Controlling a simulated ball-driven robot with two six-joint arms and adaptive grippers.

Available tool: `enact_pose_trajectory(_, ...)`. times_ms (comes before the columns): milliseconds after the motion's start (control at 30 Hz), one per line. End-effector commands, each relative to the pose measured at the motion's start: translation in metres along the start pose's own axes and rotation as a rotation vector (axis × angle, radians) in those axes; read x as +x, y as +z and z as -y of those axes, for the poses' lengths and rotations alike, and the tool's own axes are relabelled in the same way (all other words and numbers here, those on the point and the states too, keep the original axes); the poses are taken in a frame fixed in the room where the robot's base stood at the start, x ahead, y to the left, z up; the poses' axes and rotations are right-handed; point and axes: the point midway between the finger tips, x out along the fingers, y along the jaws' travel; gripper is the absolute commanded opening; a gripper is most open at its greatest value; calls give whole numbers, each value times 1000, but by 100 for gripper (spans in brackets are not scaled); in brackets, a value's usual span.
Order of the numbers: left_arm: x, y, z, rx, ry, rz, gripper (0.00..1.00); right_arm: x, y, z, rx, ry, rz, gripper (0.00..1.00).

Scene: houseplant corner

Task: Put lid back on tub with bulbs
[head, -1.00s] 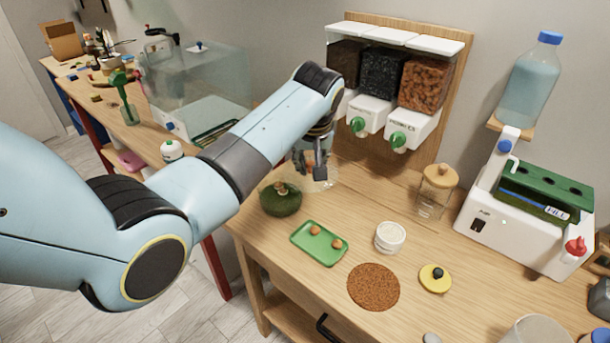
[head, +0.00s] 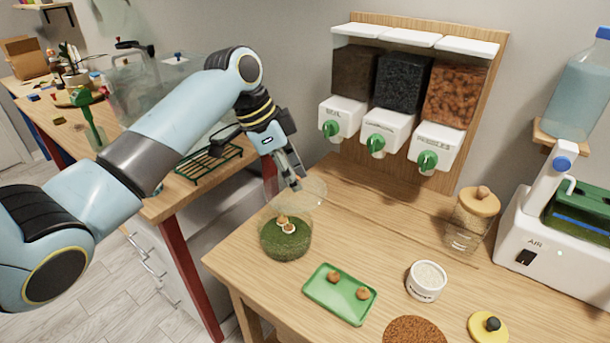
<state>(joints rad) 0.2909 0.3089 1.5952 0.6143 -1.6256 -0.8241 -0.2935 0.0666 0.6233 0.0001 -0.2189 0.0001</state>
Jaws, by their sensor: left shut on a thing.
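The tub (head: 272,246) is a clear round pot with green moss inside and small brown bulbs (head: 286,224) on top. My left gripper (head: 294,182) is shut on a clear round lid (head: 310,192). The lid is behind and slightly right of the tub, overlapping its far rim in the head view. It looks apart from the tub, but its exact height is hard to tell because it is transparent. My right gripper is not in view.
A green tray (head: 330,302) with two brown bulbs lies in front of the tub. Dispensers (head: 385,130) hang on the wall behind.

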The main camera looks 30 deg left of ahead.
Motion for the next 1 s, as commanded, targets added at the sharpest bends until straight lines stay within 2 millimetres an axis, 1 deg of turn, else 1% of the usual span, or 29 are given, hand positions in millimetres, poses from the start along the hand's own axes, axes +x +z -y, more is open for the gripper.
enact_pose_trajectory(33, 4, 9, 0, 1, -1, 2, 0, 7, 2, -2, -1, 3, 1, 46)
enact_pose_trajectory(200, 8, 24, 3, -6, -2, 2, 0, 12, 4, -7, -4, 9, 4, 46)
enact_pose_trajectory(400, 15, 30, 2, -8, -3, 0, 0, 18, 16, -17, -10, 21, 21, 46)
enact_pose_trajectory(500, 20, 32, 3, -9, -3, 0, 0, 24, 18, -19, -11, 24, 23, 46)
enact_pose_trajectory(667, 32, 37, 3, -9, -3, 0, 0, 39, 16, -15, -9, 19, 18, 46)
enact_pose_trajectory(900, 53, 46, 3, -9, -4, 0, 0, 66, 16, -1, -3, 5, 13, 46)
enact_pose_trajectory(1000, 60, 48, 3, -10, -2, 1, 0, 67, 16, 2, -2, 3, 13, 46)
